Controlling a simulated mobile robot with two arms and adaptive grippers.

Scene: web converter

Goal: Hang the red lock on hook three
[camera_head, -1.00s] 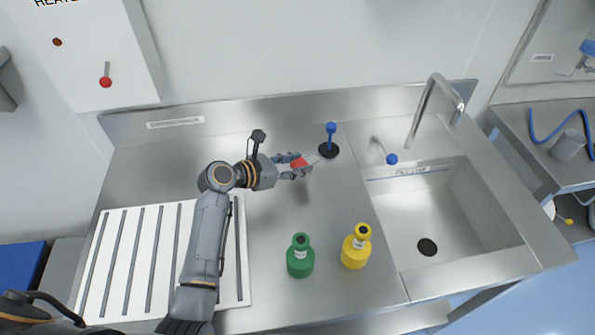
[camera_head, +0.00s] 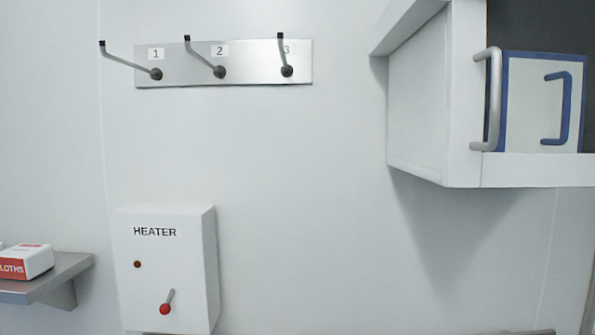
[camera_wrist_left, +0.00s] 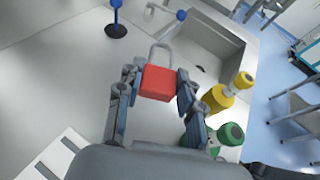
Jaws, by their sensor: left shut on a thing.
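The red lock (camera_wrist_left: 158,83) with its grey shackle is in the left wrist view. My left gripper (camera_wrist_left: 157,85) is shut on the lock's red body, with the shackle pointing away from the gripper, above the steel counter. In the head view a metal plate on the wall carries three hooks. Hook three (camera_head: 287,69) is the rightmost, its rod rising to a black tip in front of the "3" label; nothing hangs on it. Neither gripper shows in the head view now.
Hook one (camera_head: 155,73) and hook two (camera_head: 219,71) are empty. A wall cabinet (camera_head: 430,110) juts out to the right. A heater box (camera_head: 170,265) is below.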

